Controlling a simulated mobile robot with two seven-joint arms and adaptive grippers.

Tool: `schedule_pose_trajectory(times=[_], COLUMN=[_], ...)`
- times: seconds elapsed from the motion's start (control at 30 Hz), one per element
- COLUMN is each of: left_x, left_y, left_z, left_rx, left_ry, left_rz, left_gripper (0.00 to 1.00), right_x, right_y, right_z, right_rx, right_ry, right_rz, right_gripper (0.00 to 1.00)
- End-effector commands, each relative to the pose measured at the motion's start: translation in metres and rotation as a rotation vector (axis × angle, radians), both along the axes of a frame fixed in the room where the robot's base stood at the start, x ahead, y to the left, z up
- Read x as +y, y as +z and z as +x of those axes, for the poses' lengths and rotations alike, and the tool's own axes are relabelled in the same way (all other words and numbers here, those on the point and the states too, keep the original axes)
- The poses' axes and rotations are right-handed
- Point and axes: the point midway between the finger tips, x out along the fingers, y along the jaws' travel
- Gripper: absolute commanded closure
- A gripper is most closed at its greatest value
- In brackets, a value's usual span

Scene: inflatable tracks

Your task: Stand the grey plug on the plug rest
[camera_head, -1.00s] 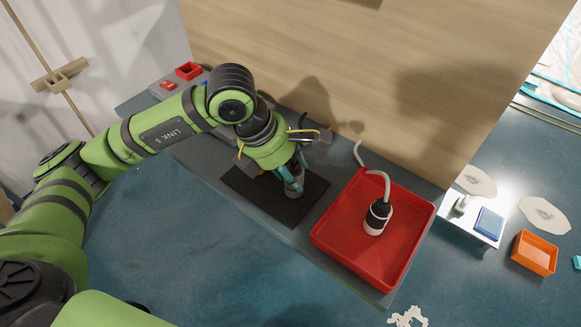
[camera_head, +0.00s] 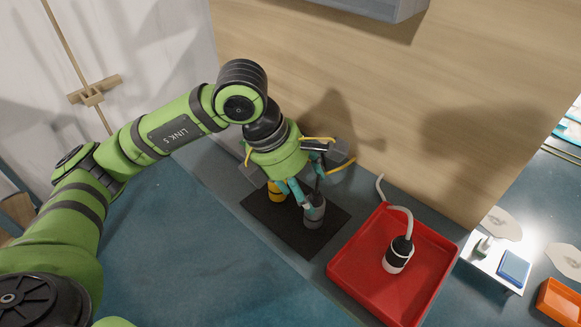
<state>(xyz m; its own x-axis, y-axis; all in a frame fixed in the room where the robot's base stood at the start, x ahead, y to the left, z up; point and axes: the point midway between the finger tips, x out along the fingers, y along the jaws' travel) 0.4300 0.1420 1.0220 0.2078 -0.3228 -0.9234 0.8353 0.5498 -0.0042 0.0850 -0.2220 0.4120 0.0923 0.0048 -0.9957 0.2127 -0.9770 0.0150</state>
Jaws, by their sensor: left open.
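The grey plug (camera_head: 314,213) is a short grey cylinder standing upright on the dark mat (camera_head: 290,236), which appears to be the plug rest. My left gripper (camera_head: 303,194) is open, with its teal fingers at the upper part of the plug. One finger overlaps the plug in the picture; I cannot tell whether it touches. A yellow plug (camera_head: 276,192) stands on the mat just left of the fingers, partly hidden by the gripper. My right gripper is out of view.
A red tray (camera_head: 361,285) right of the mat holds a black-and-white pump (camera_head: 398,255) with a pale hose. A wooden wall (camera_head: 440,110) rises behind the bench. A blue pad (camera_head: 514,267) and an orange box (camera_head: 560,303) lie at the far right.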

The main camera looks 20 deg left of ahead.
Motion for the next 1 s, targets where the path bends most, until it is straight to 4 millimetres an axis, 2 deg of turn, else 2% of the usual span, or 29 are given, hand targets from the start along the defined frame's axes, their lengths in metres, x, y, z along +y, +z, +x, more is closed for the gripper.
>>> schedule_pose_trajectory(times=[0.2,0.4,1.0], left_x=[0.015,0.022,0.023], left_y=[0.041,0.061,0.064], left_z=[-0.009,-0.014,-0.015], left_rx=[-0.005,-0.002,0.001], left_ry=[0.001,0.001,0.000], left_rz=[0.001,0.001,-0.001], left_gripper=[0.33,0.33,0.33], right_x=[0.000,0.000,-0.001], right_y=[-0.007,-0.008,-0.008], right_z=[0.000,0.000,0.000], right_rx=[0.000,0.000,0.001], right_ry=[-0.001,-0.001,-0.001], right_rz=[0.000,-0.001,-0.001], right_gripper=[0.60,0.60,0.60])
